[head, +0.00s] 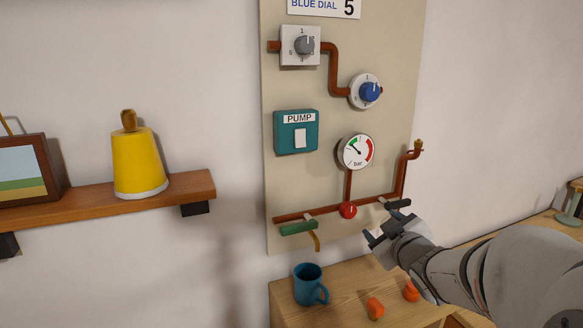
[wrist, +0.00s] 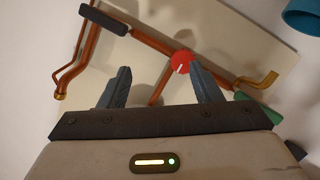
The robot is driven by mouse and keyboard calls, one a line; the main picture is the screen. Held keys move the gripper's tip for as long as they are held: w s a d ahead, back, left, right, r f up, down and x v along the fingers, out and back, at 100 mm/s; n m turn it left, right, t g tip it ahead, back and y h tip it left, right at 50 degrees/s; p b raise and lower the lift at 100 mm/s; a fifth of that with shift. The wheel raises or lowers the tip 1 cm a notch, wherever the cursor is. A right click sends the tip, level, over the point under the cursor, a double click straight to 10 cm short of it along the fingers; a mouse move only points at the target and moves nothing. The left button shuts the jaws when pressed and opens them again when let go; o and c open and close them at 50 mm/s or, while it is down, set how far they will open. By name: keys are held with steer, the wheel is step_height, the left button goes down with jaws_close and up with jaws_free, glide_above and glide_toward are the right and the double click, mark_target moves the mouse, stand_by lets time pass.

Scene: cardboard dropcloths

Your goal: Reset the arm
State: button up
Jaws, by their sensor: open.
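My gripper (head: 381,229) is at the lower right of the panel in the head view, with my arm reaching in from the right. Its two fingers are apart with nothing held between them; they also show spread in the wrist view (wrist: 158,80). The fingertips are just below the black lever handle (head: 399,204) and to the right of the red knob (head: 348,210). In the wrist view the red knob (wrist: 181,62) appears near the right finger, and the black handle (wrist: 104,19) is at the upper left. I cannot tell whether the fingers touch anything.
The beige panel (head: 400,60) carries pipes, a gauge (head: 357,152), a blue dial (head: 369,91), a grey dial (head: 305,45), a pump switch (head: 297,132) and a green lever (head: 298,228). A blue mug (head: 309,285) and orange objects (head: 375,308) stand on the wooden surface below. A shelf (head: 100,203) holds a yellow bell-shaped object (head: 138,160).

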steer(key=s+a+r+m+g+p, duration=0.1)
steer(key=s+a+m+g+p, duration=0.1)
steer(key=s+g+p, duration=0.2)
steer(key=s+a+r+m+g+h+p, duration=0.1)
steer(key=s+a+m+g+p, duration=0.1)
steer(key=s, duration=0.9)
steer(key=s+a+r+m+g+p, duration=0.1)
steer(key=s+a+m+g+p, duration=0.2)
steer(key=s+g+p, duration=0.3)
steer(key=shift+s+m+g, duration=0.3)
steer(key=shift+s+g, duration=0.2)
steer(key=shift+s, duration=0.75)
steer(key=shift+c, duration=0.6)
